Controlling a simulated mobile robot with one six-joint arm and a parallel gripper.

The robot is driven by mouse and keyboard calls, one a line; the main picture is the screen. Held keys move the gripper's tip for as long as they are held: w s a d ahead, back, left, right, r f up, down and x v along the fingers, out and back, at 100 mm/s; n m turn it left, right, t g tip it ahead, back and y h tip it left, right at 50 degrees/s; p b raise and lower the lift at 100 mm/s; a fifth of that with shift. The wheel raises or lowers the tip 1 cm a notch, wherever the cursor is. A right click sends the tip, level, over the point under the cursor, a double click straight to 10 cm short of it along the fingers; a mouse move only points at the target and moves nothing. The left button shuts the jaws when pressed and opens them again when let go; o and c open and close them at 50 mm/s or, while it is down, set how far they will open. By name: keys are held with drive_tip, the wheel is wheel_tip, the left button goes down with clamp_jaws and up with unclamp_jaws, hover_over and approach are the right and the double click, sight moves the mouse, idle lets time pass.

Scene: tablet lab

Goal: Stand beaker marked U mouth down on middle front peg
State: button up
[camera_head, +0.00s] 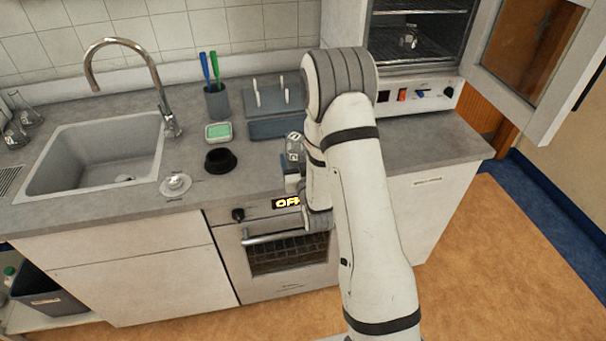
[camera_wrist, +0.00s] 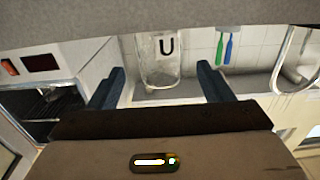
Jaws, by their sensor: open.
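The clear glass beaker marked U (camera_wrist: 158,62) stands on the counter near its front, beside my arm in the head view (camera_head: 293,147). The wrist picture shows the room upside down but the U upright, so the beaker appears to be mouth down; its rim is not clear. My gripper (camera_wrist: 161,68) is open, with one blue finger to each side of the beaker in that view. I cannot tell whether they touch it. The peg rack (camera_head: 272,106) stands behind, with several white pegs, and my arm covers part of its right side.
A blue-grey block (camera_head: 273,128) lies before the rack. An oven with a control panel (camera_head: 415,98) stands right.

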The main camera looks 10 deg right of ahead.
drive_tip(key=s+r+g, duration=0.4)
drive_tip(key=s+g, duration=0.1)
drive_tip(key=s, duration=0.5)
drive_tip(key=s+r+g+b, duration=0.1)
drive_tip(key=s+r+g, duration=0.4)
drive_tip(key=s, duration=0.6)
drive_tip(key=s+r+g, duration=0.5)
drive_tip(key=s, duration=0.6)
drive_tip(key=shift+s, duration=0.15)
drive_tip(key=shift+c, duration=0.4)
